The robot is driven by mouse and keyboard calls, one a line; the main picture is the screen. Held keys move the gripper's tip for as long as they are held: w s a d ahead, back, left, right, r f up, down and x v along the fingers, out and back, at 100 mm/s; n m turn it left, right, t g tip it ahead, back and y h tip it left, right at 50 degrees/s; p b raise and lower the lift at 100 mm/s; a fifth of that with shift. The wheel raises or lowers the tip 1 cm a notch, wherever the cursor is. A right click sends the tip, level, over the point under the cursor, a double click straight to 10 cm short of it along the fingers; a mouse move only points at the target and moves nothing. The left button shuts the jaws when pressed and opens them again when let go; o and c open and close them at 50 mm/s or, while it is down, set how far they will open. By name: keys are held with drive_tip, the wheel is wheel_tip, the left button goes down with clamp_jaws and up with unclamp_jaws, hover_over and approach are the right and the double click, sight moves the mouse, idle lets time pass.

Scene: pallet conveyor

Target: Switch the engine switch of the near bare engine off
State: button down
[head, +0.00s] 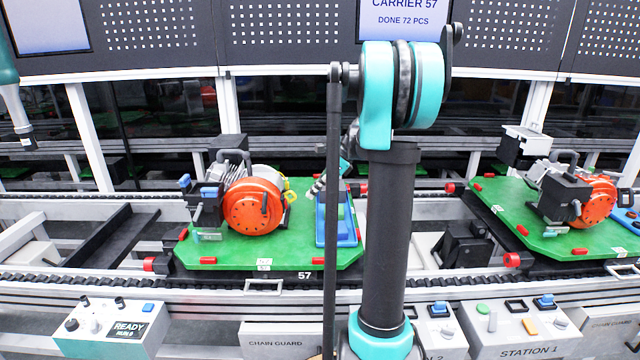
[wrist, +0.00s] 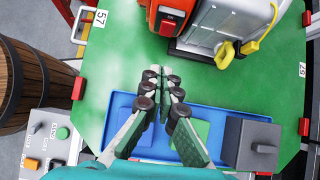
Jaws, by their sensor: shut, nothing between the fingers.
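The near engine (head: 252,205), with an orange round cover and grey body, stands on the green pallet marked 57 (head: 290,252). In the wrist view its orange housing (wrist: 180,8) is at the top, cut off by the frame edge. A red switch (wrist: 167,28) in a dark surround sits on its lower face; its rocker position is too small to tell. My gripper (wrist: 164,72) is shut and empty, its tips over bare green pallet, short of the switch and apart from it in the picture. In the head view my gripper (head: 317,188) is right of the engine, partly behind my arm.
A blue tray (wrist: 118,103) with a green pad (wrist: 190,137) and a grey block (wrist: 252,145) lies under my gripper. A second engine (head: 590,200) stands on the right pallet. A barrel (wrist: 25,75) and button box (wrist: 45,145) are left.

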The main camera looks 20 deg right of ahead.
sight(286, 204)
drive_tip(key=w+a+f, duration=0.1)
drive_tip(key=a+f, duration=0.2)
drive_tip(key=a, duration=0.2)
drive_tip(key=shift+w+a, duration=0.3)
drive_tip(key=shift+a, duration=0.05)
drive_tip(key=shift+f, duration=0.1)
drive_tip(key=shift+a+f+y, duration=0.15)
drive_tip(key=shift+a+y, duration=0.1)
drive_tip(key=shift+y, duration=0.35)
drive_tip(key=shift+a+r, duration=0.1)
drive_tip(key=shift+r, duration=0.75)
